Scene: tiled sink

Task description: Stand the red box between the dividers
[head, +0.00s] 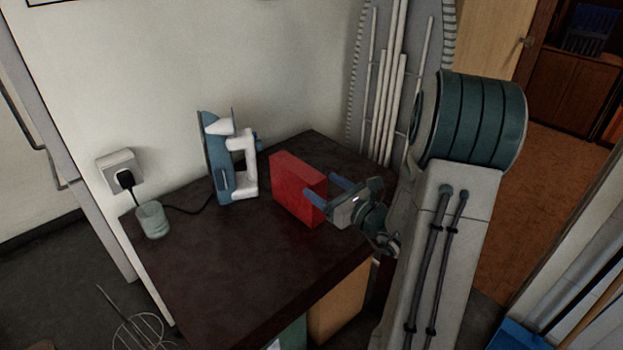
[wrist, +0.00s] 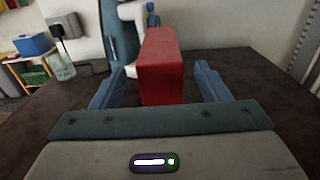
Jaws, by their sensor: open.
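The red box (head: 297,188) stands upright on the dark tabletop in the head view. In the wrist view the red box (wrist: 161,68) is straight ahead, between my two fingers. My gripper (head: 328,190) is at the box's right side in the head view. Its blue fingers are apart, one on each side of the box, with gaps visible in the wrist view (wrist: 155,85). No dividers can be made out in either view.
A blue and white iron (head: 231,160) stands behind the box, with its cord running to a wall socket (head: 120,172). A glass (head: 152,220) stands at the table's left edge. The front of the dark table (head: 235,275) is clear.

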